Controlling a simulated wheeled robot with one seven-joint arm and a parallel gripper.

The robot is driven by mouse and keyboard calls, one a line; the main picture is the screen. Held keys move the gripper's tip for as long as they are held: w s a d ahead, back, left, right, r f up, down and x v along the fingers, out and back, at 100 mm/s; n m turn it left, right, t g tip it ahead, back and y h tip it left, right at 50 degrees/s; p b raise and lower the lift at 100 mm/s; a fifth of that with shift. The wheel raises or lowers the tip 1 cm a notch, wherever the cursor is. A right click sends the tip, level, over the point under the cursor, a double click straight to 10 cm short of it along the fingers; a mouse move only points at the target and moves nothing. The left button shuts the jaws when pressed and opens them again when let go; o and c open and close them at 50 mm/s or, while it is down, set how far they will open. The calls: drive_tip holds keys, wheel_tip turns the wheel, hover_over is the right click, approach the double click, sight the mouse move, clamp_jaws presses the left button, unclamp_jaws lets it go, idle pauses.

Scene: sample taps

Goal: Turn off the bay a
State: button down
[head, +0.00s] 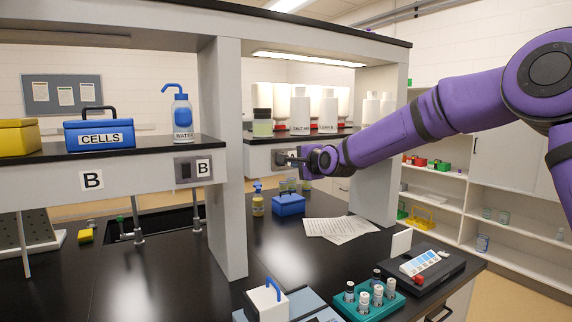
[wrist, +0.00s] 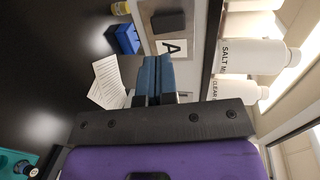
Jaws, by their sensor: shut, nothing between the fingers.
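In the head view, the lamp (head: 305,59) under the top of the right-hand bay glows. The dark switch (head: 279,157) for this bay is on the shelf's front edge, partly covered by my gripper (head: 294,160). In the wrist view, the dark switch plate (wrist: 168,22) sits beside a label reading A (wrist: 173,47). My gripper's blue fingers (wrist: 155,60) are shut and empty, with their tips close to the label. I cannot tell whether they touch the panel. The switch's position is too small to tell.
The left bay has its own switch (head: 186,170) beside a B label (head: 203,168). Bottles (head: 328,112) stand on the shelf above my gripper. A grey post (head: 228,160) is to the left. Papers (head: 340,228) and a blue box (head: 288,204) lie below.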

drive_tip(key=x, duration=0.7)
drive_tip(key=shift+a, duration=0.1)
drive_tip(key=shift+w+a+f+t+y, duration=0.15)
drive_tip(key=shift+t+y, duration=0.2)
drive_tip(key=shift+t, duration=0.2)
drive_tip(key=shift+w+d+f+t+y, duration=0.1)
drive_tip(key=shift+t+y, duration=0.25)
drive_tip(key=shift+t, duration=0.2)
drive_tip(key=shift+r, duration=0.1)
